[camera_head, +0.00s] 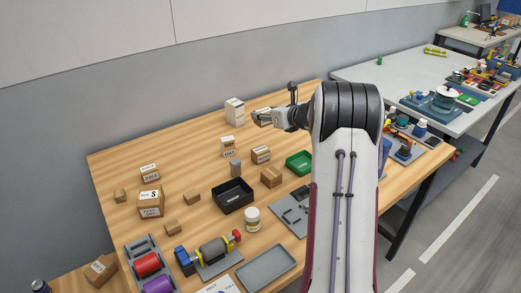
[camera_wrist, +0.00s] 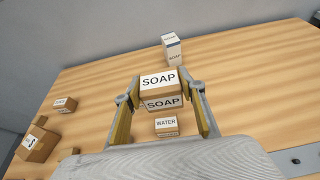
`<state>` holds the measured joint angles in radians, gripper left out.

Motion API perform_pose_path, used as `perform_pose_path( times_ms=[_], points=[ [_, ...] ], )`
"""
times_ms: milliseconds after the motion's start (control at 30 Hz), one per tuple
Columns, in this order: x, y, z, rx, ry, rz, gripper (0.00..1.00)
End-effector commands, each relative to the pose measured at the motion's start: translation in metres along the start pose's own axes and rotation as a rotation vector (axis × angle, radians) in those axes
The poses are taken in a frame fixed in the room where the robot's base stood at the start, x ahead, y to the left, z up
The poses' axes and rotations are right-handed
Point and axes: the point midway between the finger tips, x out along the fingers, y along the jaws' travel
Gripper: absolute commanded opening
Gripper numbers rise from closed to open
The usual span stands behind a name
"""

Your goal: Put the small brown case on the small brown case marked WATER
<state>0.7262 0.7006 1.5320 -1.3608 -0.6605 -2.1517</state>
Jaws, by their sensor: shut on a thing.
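My gripper (camera_head: 264,117) is shut on a small brown case (camera_wrist: 160,95), with a finger on either side of it in the wrist view. The held case carries white labels reading SOAP and is up off the table. The small brown case marked WATER (camera_wrist: 166,132) stands on the table, lower in the wrist view, apart from the held case and partly cut off by my gripper body. In the head view, I cannot tell for sure which case is the WATER one.
A labelled brown case (camera_head: 260,154), a black tray (camera_head: 233,195) and a green tray (camera_head: 299,162) are close by. Several brown boxes stand at the left.

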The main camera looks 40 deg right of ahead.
Motion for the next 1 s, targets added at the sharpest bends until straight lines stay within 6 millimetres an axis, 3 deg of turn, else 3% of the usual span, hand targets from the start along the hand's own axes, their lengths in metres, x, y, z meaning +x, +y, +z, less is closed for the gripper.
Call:
perform_pose_path(
  times_ms=[133, 633, 1000],
  points=[
    [0.001, 0.015, -0.003, -0.011, 0.000, 0.030, 0.17],
    [0.002, 0.014, -0.005, -0.007, 0.000, 0.019, 0.17],
    [0.018, 0.014, -0.044, -0.005, 0.001, 0.021, 0.17]
  ],
)
